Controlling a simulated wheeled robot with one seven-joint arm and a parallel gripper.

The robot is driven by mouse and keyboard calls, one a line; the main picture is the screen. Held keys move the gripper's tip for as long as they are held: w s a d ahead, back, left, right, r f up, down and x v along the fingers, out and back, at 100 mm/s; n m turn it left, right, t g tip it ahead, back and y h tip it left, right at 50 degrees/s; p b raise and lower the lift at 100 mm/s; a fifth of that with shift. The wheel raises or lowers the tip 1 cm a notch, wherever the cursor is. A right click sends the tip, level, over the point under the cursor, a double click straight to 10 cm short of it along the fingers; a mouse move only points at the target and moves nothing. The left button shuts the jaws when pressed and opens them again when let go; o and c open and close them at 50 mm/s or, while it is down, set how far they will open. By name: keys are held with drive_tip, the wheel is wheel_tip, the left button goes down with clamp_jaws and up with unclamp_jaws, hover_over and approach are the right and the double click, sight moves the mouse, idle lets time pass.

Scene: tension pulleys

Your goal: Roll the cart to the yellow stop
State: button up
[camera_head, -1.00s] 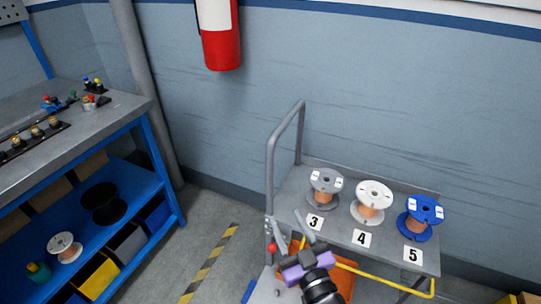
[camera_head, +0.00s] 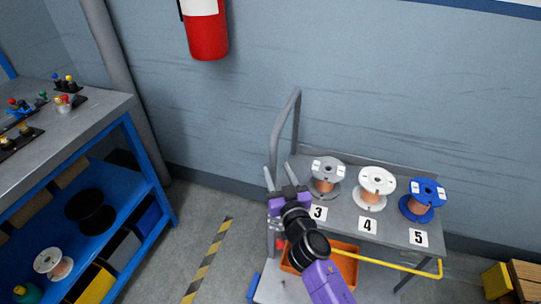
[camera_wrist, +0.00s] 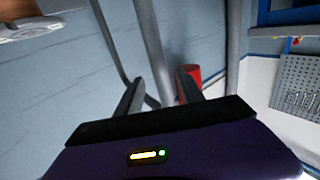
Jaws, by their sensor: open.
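The grey cart (camera_head: 345,215) stands against the wall, with an upright tubular handle (camera_head: 278,135) at its left end. Its top carries a grey spool (camera_head: 326,178), a white spool (camera_head: 375,187) and a blue spool (camera_head: 423,200), by labels 3, 4 and 5. My gripper (camera_head: 280,172) is open and empty at the handle end. In the wrist view, grey handle tubes (camera_wrist: 150,40) run up close to the open fingers (camera_wrist: 160,92); contact is unclear. A yellow block (camera_head: 496,282) is on the floor at the right edge; I cannot tell whether it is the stop.
A blue-framed workbench (camera_head: 150,165) stands at left. A yellow-black floor stripe (camera_head: 207,262) lies on open floor between bench and cart. An orange bin (camera_head: 345,262) and a yellow bar (camera_head: 390,264) are under the cart top. A red extinguisher (camera_head: 207,35) hangs above.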

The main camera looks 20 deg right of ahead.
sight(270, 156)
drive_tip(key=w+b, duration=0.1)
drive_tip(key=w, duration=0.6)
drive_tip(key=shift+w+d, duration=0.1)
drive_tip(key=shift+w, duration=0.1)
clamp_jaws()
idle(1.3)
